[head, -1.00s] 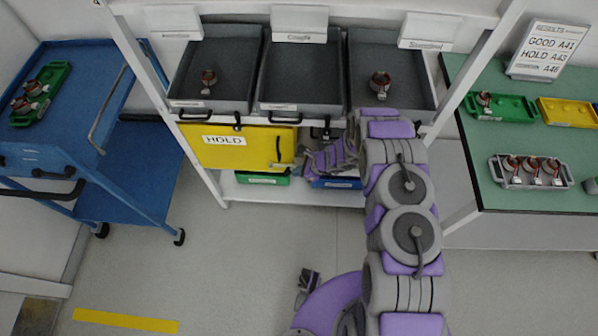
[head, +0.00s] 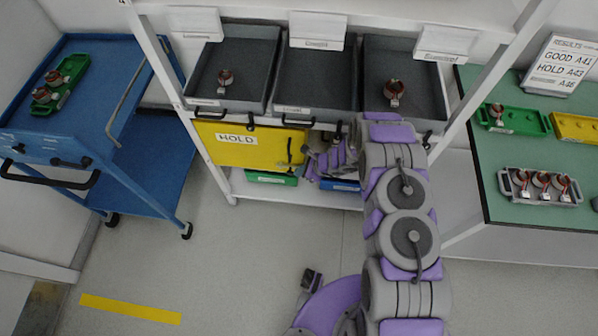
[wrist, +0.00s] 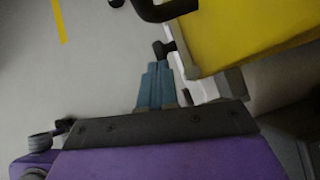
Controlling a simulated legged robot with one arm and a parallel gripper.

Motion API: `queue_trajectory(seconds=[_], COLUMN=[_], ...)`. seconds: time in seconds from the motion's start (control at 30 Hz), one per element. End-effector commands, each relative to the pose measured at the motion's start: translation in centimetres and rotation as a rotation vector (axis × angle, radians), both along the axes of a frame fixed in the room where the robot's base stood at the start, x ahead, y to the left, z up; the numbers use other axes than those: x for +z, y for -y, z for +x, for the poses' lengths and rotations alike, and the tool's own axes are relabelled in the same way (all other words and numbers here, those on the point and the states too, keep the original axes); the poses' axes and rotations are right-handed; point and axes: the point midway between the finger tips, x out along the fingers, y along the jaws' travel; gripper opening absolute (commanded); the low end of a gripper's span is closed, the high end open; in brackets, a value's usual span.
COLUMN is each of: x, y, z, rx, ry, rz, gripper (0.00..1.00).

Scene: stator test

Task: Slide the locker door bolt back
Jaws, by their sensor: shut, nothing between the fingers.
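The yellow locker door (head: 225,152) with a HOLD label hangs under the shelf trays and appears closed. Its grey bolt (head: 290,152) is at the door's right edge; small parts there are hard to make out. In the wrist view the yellow door (wrist: 250,35) fills the upper right. A small dark knob (wrist: 163,48) on a grey bar shows at its edge, just beyond my fingertips. My gripper (wrist: 158,66) has its teal fingers together and empty, close to this knob; I cannot tell whether they touch. In the head view my gripper (head: 306,163) is by the door's right edge, partly hidden.
Three grey trays (head: 317,80) sit above the door, two with a copper part inside. Green (head: 270,179) and blue (head: 340,185) bins lie below. A blue cart (head: 100,100) stands left, a green-topped bench (head: 530,160) right.

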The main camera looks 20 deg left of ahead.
Motion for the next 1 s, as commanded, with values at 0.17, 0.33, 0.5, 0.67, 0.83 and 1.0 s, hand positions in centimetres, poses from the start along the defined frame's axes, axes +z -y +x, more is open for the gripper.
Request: queue_trajectory(seconds=[0.17,0.33,0.5,0.67,0.83,1.0], x=[3.2,5.7,7.3,7.8,7.8,7.9], y=[2.6,5.1,6.4,7.0,7.1,7.2], z=[0.3,0.5,0.5,0.4,0.4,0.4], rx=[-0.005,-0.006,-0.003,-0.002,-0.003,-0.004], ry=[0.001,0.002,0.001,-0.001,-0.001,-0.001], rz=[0.003,0.005,0.003,0.001,0.001,0.002], gripper=[0.0,0.0,0.0,0.0,0.0,0.0])
